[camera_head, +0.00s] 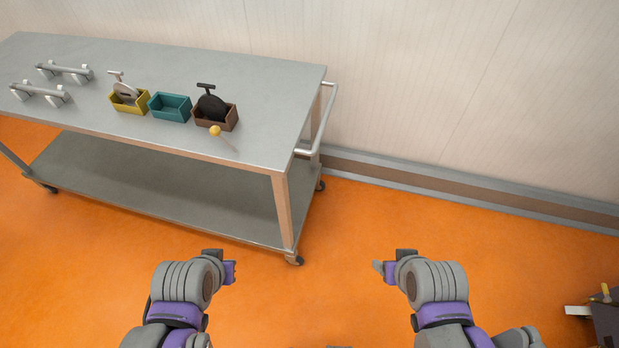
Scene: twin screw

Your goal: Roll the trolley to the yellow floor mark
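The trolley (240,100) is a grey metal cart with a flat top, a lower shelf (150,190) and casters. It stands at the left, near the wall. Its push handle (325,120) is a bent metal bar on its right end. My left gripper (232,272) is over the floor just in front of the trolley's near right corner, apart from the handle. My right gripper (381,267) is over open floor to the right of the trolley. Neither gripper is seen holding anything; their finger gaps are too small to judge. No yellow floor mark shows in this view.
On the trolley top are a yellow bin (130,106), a teal bin (170,108), a brown bin (217,122), a yellow-knobbed tool (215,131) and two metal bar pieces (65,72). A dark object (606,320) stands at the lower right. Orange floor between is clear.

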